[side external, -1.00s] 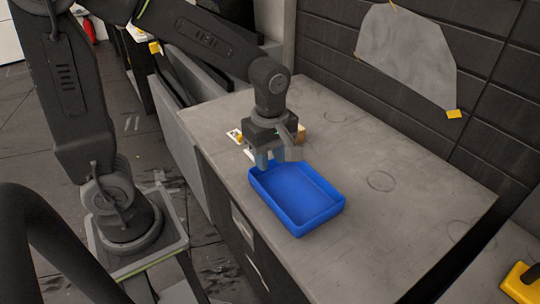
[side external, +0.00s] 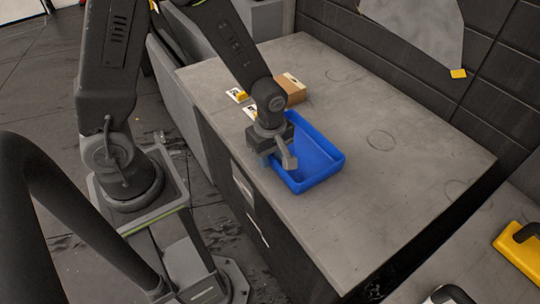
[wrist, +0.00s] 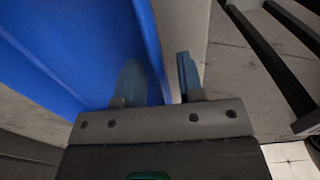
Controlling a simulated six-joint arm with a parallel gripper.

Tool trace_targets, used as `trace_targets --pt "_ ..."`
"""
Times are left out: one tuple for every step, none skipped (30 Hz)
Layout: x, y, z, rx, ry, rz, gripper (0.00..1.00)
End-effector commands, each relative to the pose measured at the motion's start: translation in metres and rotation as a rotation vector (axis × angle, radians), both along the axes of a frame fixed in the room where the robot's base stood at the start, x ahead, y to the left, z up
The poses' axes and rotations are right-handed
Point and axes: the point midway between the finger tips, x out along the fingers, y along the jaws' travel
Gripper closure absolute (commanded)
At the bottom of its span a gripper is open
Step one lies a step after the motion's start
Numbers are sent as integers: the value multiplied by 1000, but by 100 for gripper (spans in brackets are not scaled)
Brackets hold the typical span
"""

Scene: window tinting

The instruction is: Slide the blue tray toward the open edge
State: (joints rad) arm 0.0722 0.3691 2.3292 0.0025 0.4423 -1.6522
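The blue tray (side external: 325,165) sits on the grey bench top, a short way from its left edge. My gripper (side external: 277,160) is low over the tray's left side and hides part of that wall. In the wrist view, the tray (wrist: 60,50) fills the left part. My gripper (wrist: 160,82) has its two fingers apart there. The left finger is on the tray's inner side and the right finger is outside it, with the tray wall between them. A gap shows between the wall and the right finger.
A cardboard box (side external: 290,88) and white cards with yellow pieces (side external: 238,95) lie behind the tray. The grey bench top (side external: 415,185) is clear to the right and front. A yellow object with a black handle (side external: 522,248) lies at the lower right.

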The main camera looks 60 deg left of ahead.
Motion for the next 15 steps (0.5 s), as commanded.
trace_targets --pt "0 0 -3 0 1 0 65" --pt "0 0 -4 0 1 0 65" --pt "0 0 -5 0 1 0 65" --pt "0 0 -6 0 0 0 65" --pt "0 0 -6 0 0 0 65" --pt "0 0 -6 0 0 0 65" --pt "0 0 -6 0 0 0 65" --pt "0 0 -6 0 0 0 65" --pt "0 0 -6 0 0 0 65" --pt "0 0 -6 0 0 0 65" --pt "0 0 -6 0 0 0 65" --pt "0 0 -6 0 0 0 66" --pt "0 0 -6 0 0 0 69" --pt "0 0 -6 0 0 0 72" --pt "0 0 -6 0 0 0 75"
